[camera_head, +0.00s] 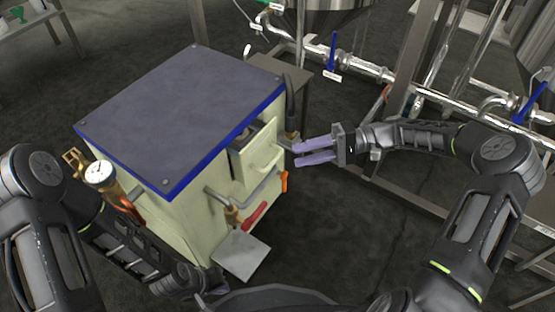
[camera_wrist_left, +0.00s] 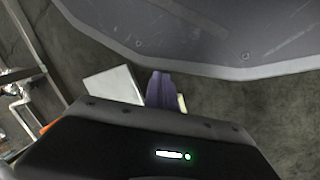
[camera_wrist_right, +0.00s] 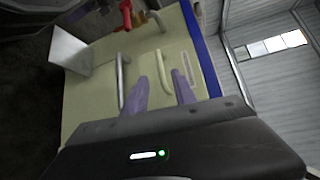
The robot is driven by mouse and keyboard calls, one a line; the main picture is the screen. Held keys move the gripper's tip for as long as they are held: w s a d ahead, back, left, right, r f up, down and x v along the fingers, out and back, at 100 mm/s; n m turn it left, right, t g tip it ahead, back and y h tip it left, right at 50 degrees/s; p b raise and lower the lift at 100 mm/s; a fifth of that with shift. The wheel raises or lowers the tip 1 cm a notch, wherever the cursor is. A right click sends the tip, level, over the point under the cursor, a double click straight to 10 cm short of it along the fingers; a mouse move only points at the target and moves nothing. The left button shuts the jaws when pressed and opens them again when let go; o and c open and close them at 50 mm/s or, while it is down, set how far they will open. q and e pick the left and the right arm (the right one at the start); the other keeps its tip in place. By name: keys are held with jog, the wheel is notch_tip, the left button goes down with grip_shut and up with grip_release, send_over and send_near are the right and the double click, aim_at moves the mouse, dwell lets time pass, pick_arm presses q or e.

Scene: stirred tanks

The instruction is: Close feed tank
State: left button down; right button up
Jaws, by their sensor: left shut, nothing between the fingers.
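The cream cabinet with a blue-edged grey top (camera_head: 185,110), which I take for the feed tank, stands left of centre in the head view. A cream drawer-like compartment (camera_head: 263,155) juts out of its right side, and a dark gap shows above its front. The cabinet's side panel also shows in the right wrist view (camera_wrist_right: 85,105). My right gripper (camera_head: 297,153) is open, its purple fingers pointing at the compartment front. I cannot tell whether they touch it.
A grey plate (camera_head: 241,256) sticks out low at the cabinet's front, below a red-handled valve (camera_head: 255,214). A brass-fitted gauge (camera_head: 99,173) is at the left. Metal pipes with blue-handled valves (camera_head: 333,52) run behind at the right. Dark floor lies open right of the cabinet.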

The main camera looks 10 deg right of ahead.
aim_at(277, 160)
jog(key=shift+a+r, duration=0.1)
jog(key=a, duration=0.2)
jog(key=a+b, duration=0.1)
jog(key=a, duration=0.2)
jog(key=a+f+b, duration=0.1)
jog(key=a, duration=0.1)
jog(key=shift+a, duration=0.3)
jog(key=shift+c, duration=0.4)
grip_shut()
dwell(0.9)
